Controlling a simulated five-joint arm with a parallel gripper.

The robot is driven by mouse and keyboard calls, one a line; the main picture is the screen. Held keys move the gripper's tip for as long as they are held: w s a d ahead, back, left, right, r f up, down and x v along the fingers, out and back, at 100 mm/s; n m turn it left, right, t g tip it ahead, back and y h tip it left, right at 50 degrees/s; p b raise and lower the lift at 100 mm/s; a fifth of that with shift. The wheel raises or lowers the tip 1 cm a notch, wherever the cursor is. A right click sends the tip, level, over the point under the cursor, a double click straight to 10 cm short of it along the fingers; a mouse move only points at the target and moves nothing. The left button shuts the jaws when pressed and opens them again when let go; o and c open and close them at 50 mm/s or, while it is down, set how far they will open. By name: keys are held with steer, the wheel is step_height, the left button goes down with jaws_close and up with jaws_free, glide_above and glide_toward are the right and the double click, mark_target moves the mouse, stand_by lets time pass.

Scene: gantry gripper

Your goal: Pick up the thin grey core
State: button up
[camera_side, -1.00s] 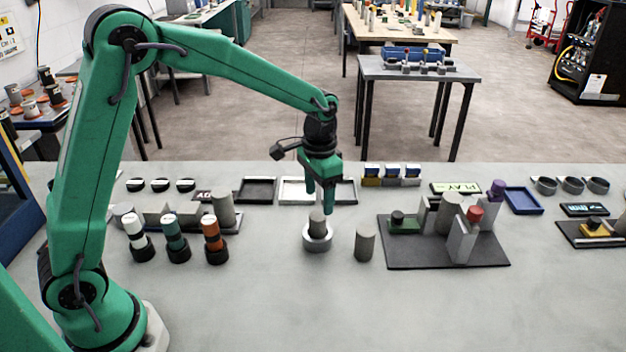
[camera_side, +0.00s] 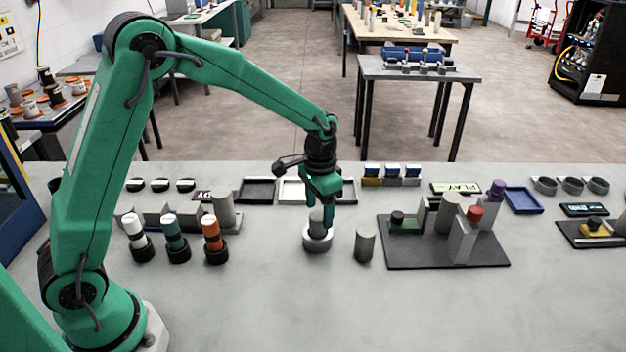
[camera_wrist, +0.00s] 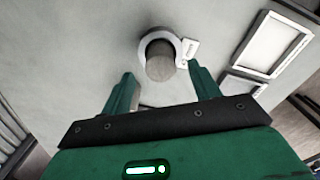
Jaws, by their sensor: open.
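A slim grey core (camera_side: 316,222) stands upright in a light grey ring-shaped holder (camera_side: 317,245). In the wrist view the core (camera_wrist: 159,64) shows end-on inside the ring (camera_wrist: 147,40), which has a small label tab at its side. My gripper (camera_side: 320,213) points down right over the core, with its fingers at the core's upper part. In the wrist view the two green fingers (camera_wrist: 160,76) are apart, one on each side of the core, with gaps visible. A second, slightly wider grey cylinder (camera_side: 365,245) stands on the bench to the right.
A dark fixture board (camera_side: 400,257) with blocks and cylinders lies to the right. Shallow trays (camera_side: 257,190) lie behind. The bench front is clear.

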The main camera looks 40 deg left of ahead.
mark_target(318, 215)
steer(key=shift+f, duration=2.1)
steer(key=c, duration=1.3)
steer(key=shift+r, duration=0.1)
steer(key=shift+c, duration=0.2)
steer(key=shift+r, duration=0.4)
step_height(318, 215, up, 3)
steer(key=s+d+r, duration=0.7)
steer(key=d, duration=0.2)
